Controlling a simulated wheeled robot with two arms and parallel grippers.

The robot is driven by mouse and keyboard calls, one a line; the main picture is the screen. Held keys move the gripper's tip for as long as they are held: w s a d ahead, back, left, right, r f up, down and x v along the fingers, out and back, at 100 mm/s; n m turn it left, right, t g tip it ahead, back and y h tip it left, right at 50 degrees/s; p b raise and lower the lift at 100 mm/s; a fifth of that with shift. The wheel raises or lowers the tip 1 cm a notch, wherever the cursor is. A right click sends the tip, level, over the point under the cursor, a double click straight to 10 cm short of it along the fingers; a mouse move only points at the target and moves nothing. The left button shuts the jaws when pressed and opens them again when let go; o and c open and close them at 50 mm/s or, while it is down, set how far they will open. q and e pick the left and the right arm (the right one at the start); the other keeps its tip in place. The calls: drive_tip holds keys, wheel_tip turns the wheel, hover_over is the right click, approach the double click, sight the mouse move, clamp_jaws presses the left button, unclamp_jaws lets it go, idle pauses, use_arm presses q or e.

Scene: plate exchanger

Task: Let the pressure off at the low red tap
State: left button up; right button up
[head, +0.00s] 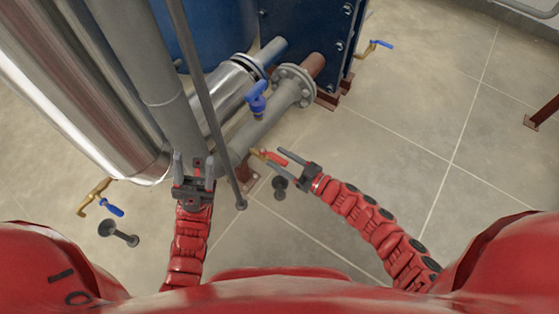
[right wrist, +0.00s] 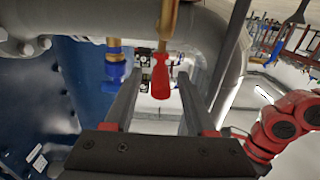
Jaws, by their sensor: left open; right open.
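The low red tap (head: 274,158) has a red lever on a brass body and sits under the grey pipe. In the right wrist view its red lever (right wrist: 160,82) hangs down from the brass stem. My right gripper (head: 281,165) is open, with its fingers on either side of the red lever. In the right wrist view the lever shows between the two fingers (right wrist: 159,76), with gaps at both sides; no grip shows. My left gripper (head: 194,164) is open and empty, in front of the grey pipework.
A blue-handled tap (head: 257,98) stands on the grey flanged pipe (head: 265,125), above the red one. Other blue-handled taps are at the lower left (head: 112,208) and upper right (head: 381,43). A thin grey post (head: 215,115) rises beside my left gripper.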

drive_tip(key=shift+w+a, duration=0.1)
drive_tip(key=shift+a, duration=0.1)
drive_tip(key=shift+c, duration=0.3)
clamp_jaws()
idle(1.1)
